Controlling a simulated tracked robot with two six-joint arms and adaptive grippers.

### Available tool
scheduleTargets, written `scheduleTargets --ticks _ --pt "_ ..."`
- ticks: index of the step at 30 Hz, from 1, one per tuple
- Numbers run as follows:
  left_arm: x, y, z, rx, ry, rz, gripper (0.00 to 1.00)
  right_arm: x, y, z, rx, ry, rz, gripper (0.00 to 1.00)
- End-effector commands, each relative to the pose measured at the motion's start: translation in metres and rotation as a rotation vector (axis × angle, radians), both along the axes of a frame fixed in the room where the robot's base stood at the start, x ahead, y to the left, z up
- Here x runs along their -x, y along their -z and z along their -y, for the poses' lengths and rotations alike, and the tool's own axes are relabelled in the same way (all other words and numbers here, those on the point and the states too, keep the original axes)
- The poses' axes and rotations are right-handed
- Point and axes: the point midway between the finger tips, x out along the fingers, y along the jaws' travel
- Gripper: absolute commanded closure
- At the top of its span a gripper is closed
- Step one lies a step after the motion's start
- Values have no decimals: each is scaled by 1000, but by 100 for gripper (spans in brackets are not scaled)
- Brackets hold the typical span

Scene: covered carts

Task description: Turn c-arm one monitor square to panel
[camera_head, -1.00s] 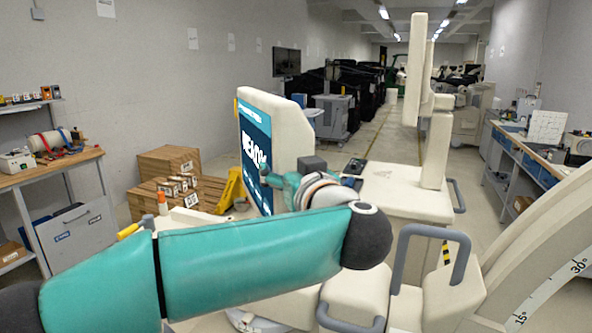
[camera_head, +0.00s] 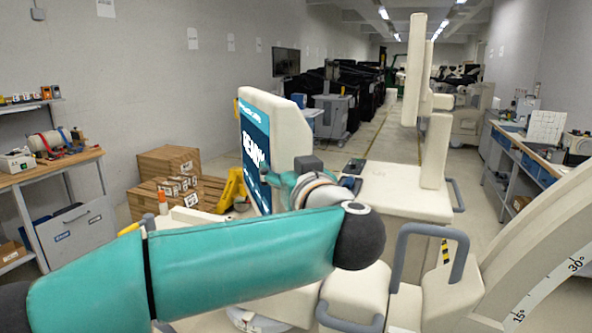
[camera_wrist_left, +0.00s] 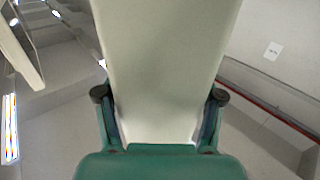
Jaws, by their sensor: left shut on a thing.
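The c-arm monitor (camera_head: 280,131) is a cream slab at mid-picture in the head view, with a lit blue screen (camera_head: 255,150) facing left and seen at a steep angle. My left gripper shows in the left wrist view (camera_wrist_left: 160,97), shut on a pale slab of the monitor (camera_wrist_left: 165,50), one finger on each side. In the head view my teal arm reaches in from the left and my wrist hides the monitor's lower part and the grip. I cannot tell which surface is the panel. My right gripper is out of view.
A cream arc with an angle scale (camera_head: 545,287) fills the lower right. Grey handles (camera_head: 430,232) stand close to my arm. Wooden crates (camera_head: 168,160) and a workbench (camera_head: 70,170) are at left, a bench (camera_head: 530,155) at right. An aisle (camera_head: 385,135) runs back.

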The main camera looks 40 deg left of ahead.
Motion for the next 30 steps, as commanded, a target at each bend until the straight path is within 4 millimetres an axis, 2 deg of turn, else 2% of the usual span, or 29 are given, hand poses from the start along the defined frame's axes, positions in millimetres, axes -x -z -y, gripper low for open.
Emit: scheduleTargets --ticks 1,8,18,25,30 --pt "0 -6 -3 -6 7 11 95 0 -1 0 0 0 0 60" --pt "6 -7 -14 -6 70 13 95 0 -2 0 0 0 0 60" --pt "17 -8 -51 -7 296 11 95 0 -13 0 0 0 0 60" --pt "17 -8 -75 -7 459 6 95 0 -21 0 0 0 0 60" --pt "13 -7 -88 -7 455 9 93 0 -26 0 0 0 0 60"
